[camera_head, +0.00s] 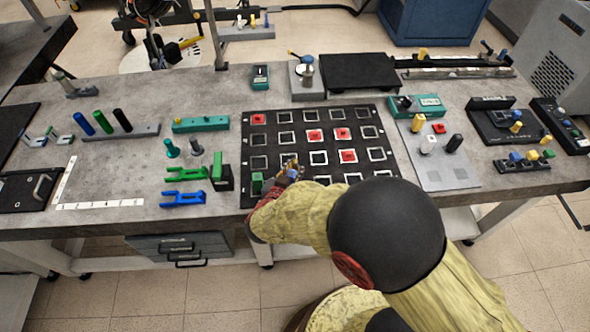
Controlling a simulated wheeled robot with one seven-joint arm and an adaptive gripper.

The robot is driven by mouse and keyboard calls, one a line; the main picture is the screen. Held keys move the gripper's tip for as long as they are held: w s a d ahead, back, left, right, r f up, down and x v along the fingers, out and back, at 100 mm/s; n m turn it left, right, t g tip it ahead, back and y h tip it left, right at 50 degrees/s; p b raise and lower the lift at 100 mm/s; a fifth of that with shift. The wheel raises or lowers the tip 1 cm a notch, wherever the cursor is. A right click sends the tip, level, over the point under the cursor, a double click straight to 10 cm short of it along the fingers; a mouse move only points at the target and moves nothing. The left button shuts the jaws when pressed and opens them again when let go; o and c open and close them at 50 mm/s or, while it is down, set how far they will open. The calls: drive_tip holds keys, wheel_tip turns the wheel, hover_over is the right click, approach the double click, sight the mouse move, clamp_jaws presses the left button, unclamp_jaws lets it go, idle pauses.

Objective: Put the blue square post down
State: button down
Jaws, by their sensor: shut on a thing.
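My arm reaches in from the lower right, and my gripper (289,175) is over the front row of the black grid board (248,150). It is shut on the blue square post (293,172), of which only a small blue patch shows. The fingers and wrist hide most of the post, and I cannot tell whether its foot touches the board. The board has rows of white square outlines, several of them filled red. A green square post (257,183) stands in the front left cell, left of my gripper.
Green and blue forked pieces (184,198) lie left of the board. A rack with blue, green and black cylinders (103,123) stands further left. A grey plate with small posts (437,165) is to the right. A black raised platform (360,72) is behind the board.

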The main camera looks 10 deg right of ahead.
drive_tip(key=shift+r, duration=0.15)
drive_tip(key=c, duration=2.2)
unclamp_jaws()
drive_tip(key=shift+f, duration=0.25)
drive_tip(key=o, duration=0.5)
drive_tip(key=shift+c, duration=0.2)
drive_tip(key=shift+o, duration=0.4)
drive_tip(key=shift+r, duration=0.1)
